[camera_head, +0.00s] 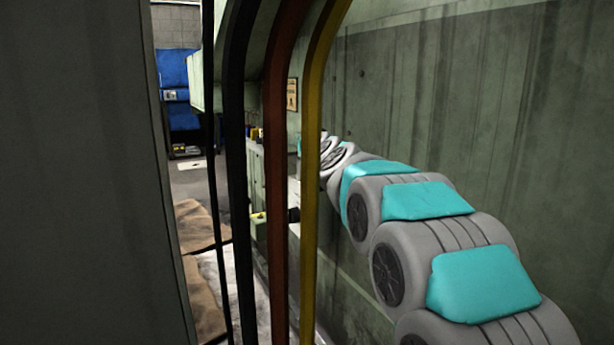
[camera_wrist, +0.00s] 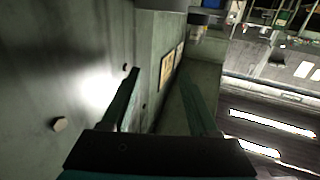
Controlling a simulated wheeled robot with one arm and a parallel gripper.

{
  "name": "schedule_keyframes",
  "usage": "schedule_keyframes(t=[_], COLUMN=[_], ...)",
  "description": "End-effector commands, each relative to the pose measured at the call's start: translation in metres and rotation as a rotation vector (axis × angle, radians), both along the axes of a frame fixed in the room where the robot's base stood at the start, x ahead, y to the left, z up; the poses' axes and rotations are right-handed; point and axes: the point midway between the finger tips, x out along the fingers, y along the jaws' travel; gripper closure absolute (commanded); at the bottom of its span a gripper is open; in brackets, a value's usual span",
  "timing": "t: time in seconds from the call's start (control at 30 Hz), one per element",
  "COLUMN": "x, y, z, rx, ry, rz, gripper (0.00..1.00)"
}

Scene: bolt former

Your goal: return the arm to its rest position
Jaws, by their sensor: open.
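My arm (camera_head: 410,200), grey with teal covers, stretches from the lower right of the head view away along a green metal wall. Its far end is small and partly hidden behind the yellow bar, so my gripper cannot be made out there. In the wrist view, my gripper (camera_wrist: 160,82) has its two dark fingers spread apart, with nothing between them. The fingers point along a grey-green panel, towards a small framed sign.
Black, red and yellow bent bars (camera_head: 313,170) stand close in front of the head camera. A dark panel (camera_head: 80,170) fills the left. The green wall (camera_head: 450,90) runs close beside my arm. A blue cabinet (camera_head: 178,90) stands far back beyond some open floor.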

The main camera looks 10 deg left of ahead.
Motion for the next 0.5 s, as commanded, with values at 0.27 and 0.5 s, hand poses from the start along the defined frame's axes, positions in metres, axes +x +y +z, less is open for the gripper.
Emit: schedule_keyframes(t=[0.27,0.5], x=[-0.003,-0.023], y=[0.000,-0.004], z=[0.000,-0.008], rx=[-0.001,-0.022], ry=[0.000,0.076], rz=[0.001,0.049], gripper=[0.40,0.40])
